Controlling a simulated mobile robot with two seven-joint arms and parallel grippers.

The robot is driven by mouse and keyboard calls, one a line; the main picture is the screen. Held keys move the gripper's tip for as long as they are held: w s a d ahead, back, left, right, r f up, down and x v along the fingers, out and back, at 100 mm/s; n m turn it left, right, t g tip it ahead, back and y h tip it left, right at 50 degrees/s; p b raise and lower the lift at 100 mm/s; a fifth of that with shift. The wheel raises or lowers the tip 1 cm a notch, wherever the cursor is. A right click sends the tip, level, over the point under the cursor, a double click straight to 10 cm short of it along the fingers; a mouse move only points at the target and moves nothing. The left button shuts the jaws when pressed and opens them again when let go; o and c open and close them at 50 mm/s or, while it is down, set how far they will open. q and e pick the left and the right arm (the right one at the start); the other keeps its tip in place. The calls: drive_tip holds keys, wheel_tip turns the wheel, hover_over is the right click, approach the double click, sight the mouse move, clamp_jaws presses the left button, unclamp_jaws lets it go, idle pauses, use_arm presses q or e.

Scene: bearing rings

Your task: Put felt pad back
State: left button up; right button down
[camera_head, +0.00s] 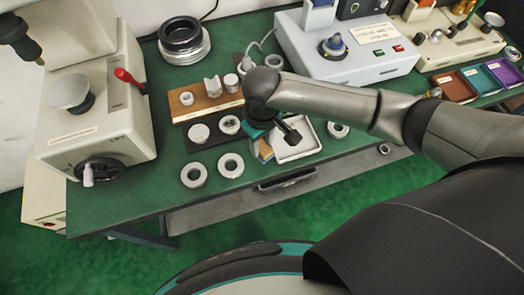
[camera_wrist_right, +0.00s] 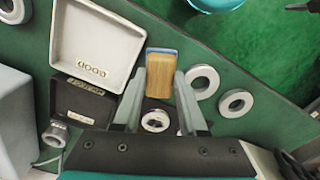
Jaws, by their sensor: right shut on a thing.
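The felt pad appears to be the tan block with a blue edge (camera_head: 264,150), which also shows in the right wrist view (camera_wrist_right: 161,66). My right gripper (camera_head: 264,142) is shut on it, with one grey finger (camera_wrist_right: 164,76) on each side. The pad is beside the white tray (camera_head: 310,149), at its left in the head view. I cannot tell whether the pad touches the green bench. My arm hides part of the area behind it. My left gripper is not in view.
Two loose rings (camera_head: 193,174) (camera_head: 231,165) lie near the bench's front edge. A dark mat (camera_head: 213,137) holds round parts behind them. A wooden block (camera_head: 203,106) stands further back. A black tray (camera_wrist_right: 78,103) adjoins the white tray. A cream machine (camera_head: 85,115) stands left.

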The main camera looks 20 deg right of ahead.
sight(262, 147)
wheel_tip(262, 147, down, 4)
drive_tip(key=shift+r+b, duration=0.1)
drive_tip(key=shift+b, duration=0.4)
drive_tip(key=shift+f, duration=0.2)
drive_tip(key=shift+f, duration=0.1)
drive_tip(key=c, duration=0.7)
unclamp_jaws()
drive_tip(key=shift+c, duration=0.2)
wheel_tip(262, 147, up, 12)
drive_tip(key=p, duration=0.3)
